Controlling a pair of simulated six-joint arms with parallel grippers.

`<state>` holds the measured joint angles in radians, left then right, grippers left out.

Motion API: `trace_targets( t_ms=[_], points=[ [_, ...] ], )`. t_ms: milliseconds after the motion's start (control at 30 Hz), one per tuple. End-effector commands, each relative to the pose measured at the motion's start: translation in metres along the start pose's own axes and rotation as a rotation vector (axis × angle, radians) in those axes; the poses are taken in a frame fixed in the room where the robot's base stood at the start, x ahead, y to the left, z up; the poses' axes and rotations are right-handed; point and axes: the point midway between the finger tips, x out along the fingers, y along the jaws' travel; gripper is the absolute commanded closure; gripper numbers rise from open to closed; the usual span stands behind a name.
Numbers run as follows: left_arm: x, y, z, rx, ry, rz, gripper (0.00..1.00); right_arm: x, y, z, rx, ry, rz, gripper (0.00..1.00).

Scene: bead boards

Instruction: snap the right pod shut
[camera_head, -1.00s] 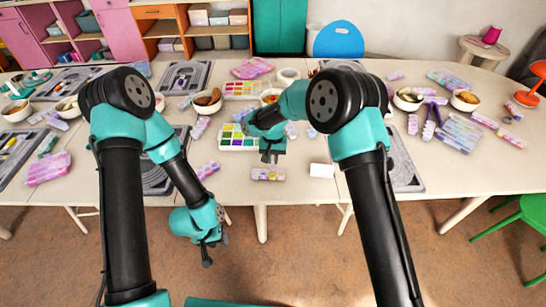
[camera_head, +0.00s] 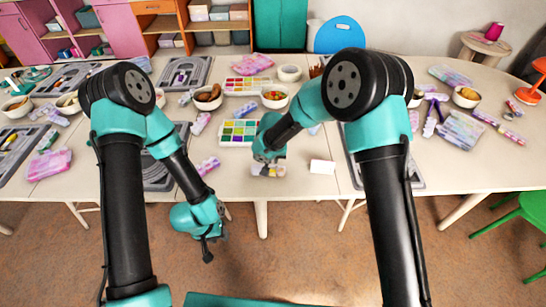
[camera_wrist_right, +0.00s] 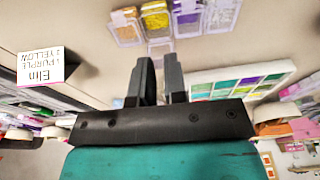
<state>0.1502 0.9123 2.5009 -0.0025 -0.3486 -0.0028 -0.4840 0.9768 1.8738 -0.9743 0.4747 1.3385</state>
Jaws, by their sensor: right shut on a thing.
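A row of small clear bead pods (camera_head: 281,172) lies near the table's front edge, partly hidden by my right gripper (camera_head: 268,163). The right wrist view shows the pods (camera_wrist_right: 155,20) at the top, with purple and yellow beads and clear flaps towards my gripper. There my right gripper's fingers (camera_wrist_right: 161,60) stand close together at a clear flap (camera_wrist_right: 160,47) and are shut on it; their exact contact is hard to see. My left gripper (camera_head: 207,252) hangs low in front of the table, away from the pods; its jaws are too small to read.
A white card (camera_head: 322,167) stands right of the pods; the right wrist view shows the card (camera_wrist_right: 40,68) upside down, reading "Elm", purple and yellow. A bead palette (camera_head: 239,131) lies behind the pods. A bead bowl (camera_head: 274,98) and grey boards (camera_head: 413,180) stand around.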

Motion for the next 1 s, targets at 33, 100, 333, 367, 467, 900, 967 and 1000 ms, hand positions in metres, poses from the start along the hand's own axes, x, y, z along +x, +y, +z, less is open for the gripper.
trace_targets(
  t_ms=[33,100,333,367,467,900,967,1000],
  points=[
    [0.0000,0.0000,0.0000,0.000,0.000,0.000,0.60,0.0001,0.0005,0.0009,-0.001,0.008,0.000,1.00],
    [0.0000,0.0000,0.0000,0.000,0.000,0.000,0.60,0.0000,0.0004,0.0012,-0.001,0.019,0.000,1.00],
    [0.0000,0.0000,0.0000,0.000,0.000,0.000,0.60,-0.0002,0.0005,0.0020,0.001,0.041,0.000,1.00],
    [0.0000,0.0000,0.0000,0.000,0.000,0.000,0.60,-0.0002,0.0005,0.0020,0.001,0.042,0.000,1.00],
    [0.0000,0.0000,0.0000,0.000,0.000,0.000,0.60,-0.0002,0.0004,0.0021,0.001,0.045,0.000,1.00],
    [0.0000,0.0000,0.0000,0.000,0.000,0.000,0.60,-0.0002,0.0003,0.0022,0.001,0.045,0.000,0.77],
    [0.0000,0.0000,0.0000,0.000,0.000,0.000,0.60,-0.0002,0.0002,0.0022,0.000,0.045,0.000,0.71],
    [0.0000,0.0000,0.0000,0.000,0.000,0.000,0.60,-0.0002,0.0002,0.0022,0.000,0.045,0.000,0.67]
  ],
)
